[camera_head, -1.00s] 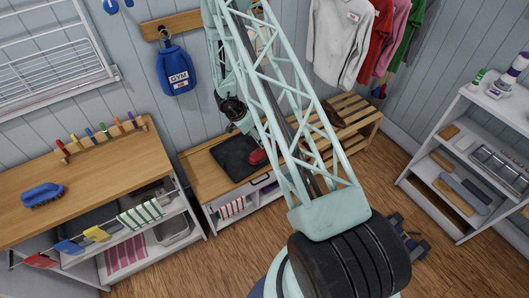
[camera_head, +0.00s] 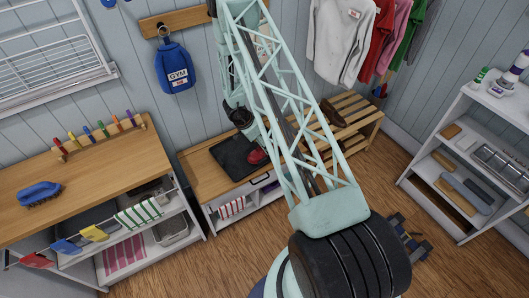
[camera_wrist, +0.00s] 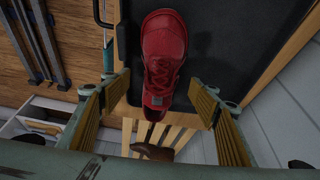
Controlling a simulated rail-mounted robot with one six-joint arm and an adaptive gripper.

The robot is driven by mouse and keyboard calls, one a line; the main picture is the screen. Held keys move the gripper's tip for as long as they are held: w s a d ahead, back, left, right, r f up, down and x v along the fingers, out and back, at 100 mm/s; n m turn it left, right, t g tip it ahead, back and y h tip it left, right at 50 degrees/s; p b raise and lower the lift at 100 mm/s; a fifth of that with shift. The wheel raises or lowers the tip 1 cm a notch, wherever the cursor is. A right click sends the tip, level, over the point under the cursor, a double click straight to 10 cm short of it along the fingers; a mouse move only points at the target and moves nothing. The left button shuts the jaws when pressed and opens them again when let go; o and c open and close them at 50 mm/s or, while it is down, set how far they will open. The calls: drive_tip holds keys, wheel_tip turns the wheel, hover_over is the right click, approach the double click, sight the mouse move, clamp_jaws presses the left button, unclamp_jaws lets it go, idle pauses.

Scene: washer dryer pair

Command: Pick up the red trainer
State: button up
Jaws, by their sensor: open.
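The red trainer (camera_head: 256,156) lies on a black boot tray (camera_head: 228,156) on the wooden bench top, partly behind my arm in the head view. In the wrist view the red trainer (camera_wrist: 163,50) is seen from above, with its laces and a grey tab showing, on the black tray (camera_wrist: 222,40). My gripper (camera_wrist: 158,82) is open. Its two fingers stand on either side of the trainer's lower end in the picture, and nothing is held. Whether a finger touches it, I cannot tell. In the head view my arm hides the fingertips.
A slatted bench (camera_head: 352,115) with a brown shoe (camera_head: 332,112) adjoins on the right. A blue gym bag (camera_head: 175,66) hangs on the wall behind. A counter with a blue brush (camera_head: 40,193) stands left, a white shelf unit (camera_head: 452,165) right.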

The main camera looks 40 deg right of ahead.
drive_tip(key=shift+d+f, duration=0.1)
drive_tip(key=shift+f, duration=0.15)
drive_tip(key=shift+b+x, duration=0.7)
drive_tip(key=shift+x, duration=1.75)
drive_tip(key=shift+w, duration=0.1)
drive_tip(key=c, duration=1)
